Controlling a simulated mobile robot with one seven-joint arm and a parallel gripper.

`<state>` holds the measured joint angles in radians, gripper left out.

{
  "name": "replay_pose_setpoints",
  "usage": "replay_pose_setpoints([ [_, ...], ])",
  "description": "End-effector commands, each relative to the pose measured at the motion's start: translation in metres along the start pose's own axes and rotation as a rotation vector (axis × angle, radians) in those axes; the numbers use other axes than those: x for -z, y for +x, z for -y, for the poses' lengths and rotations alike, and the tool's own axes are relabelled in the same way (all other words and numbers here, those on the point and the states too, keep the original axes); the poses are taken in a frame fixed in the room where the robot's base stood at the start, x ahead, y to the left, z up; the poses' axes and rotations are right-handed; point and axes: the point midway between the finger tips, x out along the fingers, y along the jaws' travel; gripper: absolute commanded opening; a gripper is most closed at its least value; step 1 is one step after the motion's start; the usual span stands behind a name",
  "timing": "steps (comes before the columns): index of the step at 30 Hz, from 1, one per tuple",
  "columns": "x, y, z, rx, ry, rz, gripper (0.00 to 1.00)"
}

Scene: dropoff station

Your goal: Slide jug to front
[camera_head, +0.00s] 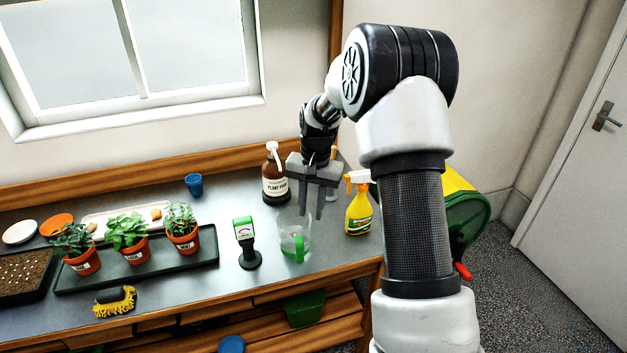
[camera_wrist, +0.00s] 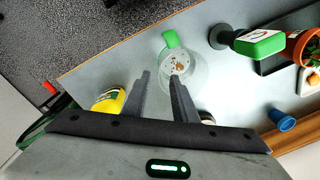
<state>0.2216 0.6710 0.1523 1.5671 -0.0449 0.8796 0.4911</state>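The jug (camera_head: 293,246) is a clear cup with a green handle, standing on the grey bench top near its front edge in the head view. In the wrist view the jug (camera_wrist: 178,72) stands upright beyond the fingertips, with small brown bits visible in it and its green handle pointing away from my gripper. My gripper (camera_head: 311,212) is above and behind the jug, fingers pointing down and spread apart. In the wrist view the open gripper (camera_wrist: 160,78) has nothing between its fingers. I cannot tell whether a fingertip touches the jug.
A yellow spray bottle (camera_head: 358,208) stands right of the jug, and a brown plant food bottle (camera_head: 274,180) behind it. A green-topped meter (camera_head: 246,245) stands close on the left. Potted plants stand on a black tray (camera_head: 205,258) further left. Bench space before the jug is narrow.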

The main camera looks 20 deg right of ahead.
Motion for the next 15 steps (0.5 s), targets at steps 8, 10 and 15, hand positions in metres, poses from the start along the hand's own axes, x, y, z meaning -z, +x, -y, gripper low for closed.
replay_pose_setpoints([
  [8, 0.001, -0.068, 0.0, 0.001, 0.001, -0.004, 0.25],
  [10, 0.001, -0.081, 0.0, 0.001, 0.0, -0.002, 0.25],
  [15, 0.001, -0.1, 0.0, 0.0, -0.001, -0.002, 0.25],
])
